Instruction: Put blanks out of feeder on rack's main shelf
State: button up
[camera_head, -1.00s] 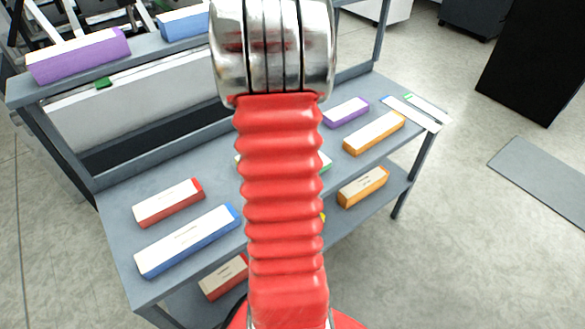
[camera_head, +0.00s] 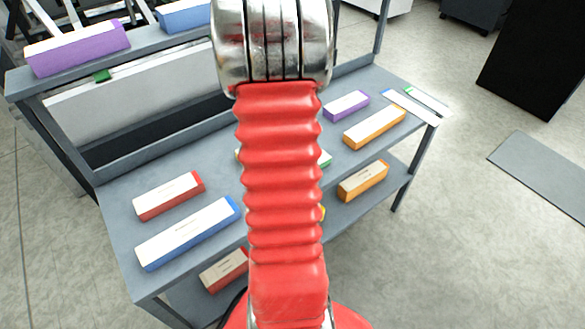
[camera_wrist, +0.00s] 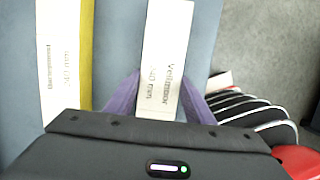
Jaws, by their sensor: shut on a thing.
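In the wrist view my gripper (camera_wrist: 160,108) is shut on a white-topped blank bundle (camera_wrist: 166,45) with a printed label; its purplish fingers press on both sides. The bundle is over a blue-grey surface; its height above it is unclear. My arm hides gripper and bundle in the head view. The rack's main shelf (camera_head: 115,205) is the broad grey-blue level. On it lie bundles with red (camera_head: 168,195), blue (camera_head: 188,233), purple (camera_head: 346,106) and orange (camera_head: 375,128) sides, plus a green one (camera_head: 325,158) mostly behind my arm. I cannot identify the feeder.
A lower shelf holds an orange bundle (camera_head: 363,181) and a red one (camera_head: 224,270). A raised shelf holds purple (camera_head: 78,48) and blue (camera_head: 183,16) bundles. Flat white strips (camera_head: 412,107) lie at the right end. In the wrist view a yellow-edged bundle (camera_wrist: 85,55) lies left.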

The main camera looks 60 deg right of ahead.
jog(key=shift+f, duration=0.1)
jog(key=o, duration=1.5)
jog(key=shift+c, duration=0.2)
jog(key=v, duration=1.3)
jog(key=shift+r, duration=0.35)
jog(key=shift+a, duration=0.1)
